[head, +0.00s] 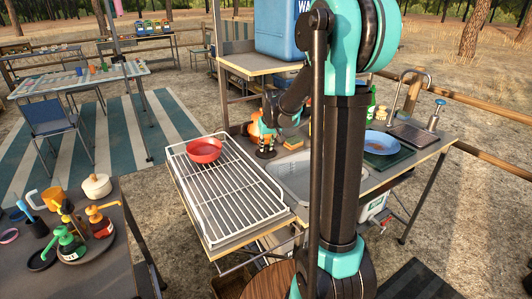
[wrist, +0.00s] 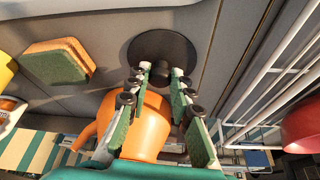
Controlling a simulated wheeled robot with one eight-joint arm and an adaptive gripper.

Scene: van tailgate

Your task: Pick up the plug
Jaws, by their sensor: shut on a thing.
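The plug (wrist: 163,45) is a flat black disc with a short knob, seen in the wrist view at the top middle. My gripper (wrist: 161,73) has its two fingertips on either side of the knob and is shut on it. In the head view the plug (head: 265,154) is a small dark disc under my gripper (head: 266,147), beside the sink. I cannot tell whether its disc touches the counter.
A wire drying rack (head: 225,190) with a red bowl (head: 203,150) is on the left, the sink (head: 305,178) on the right. A blue plate (head: 382,143) lies beyond.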

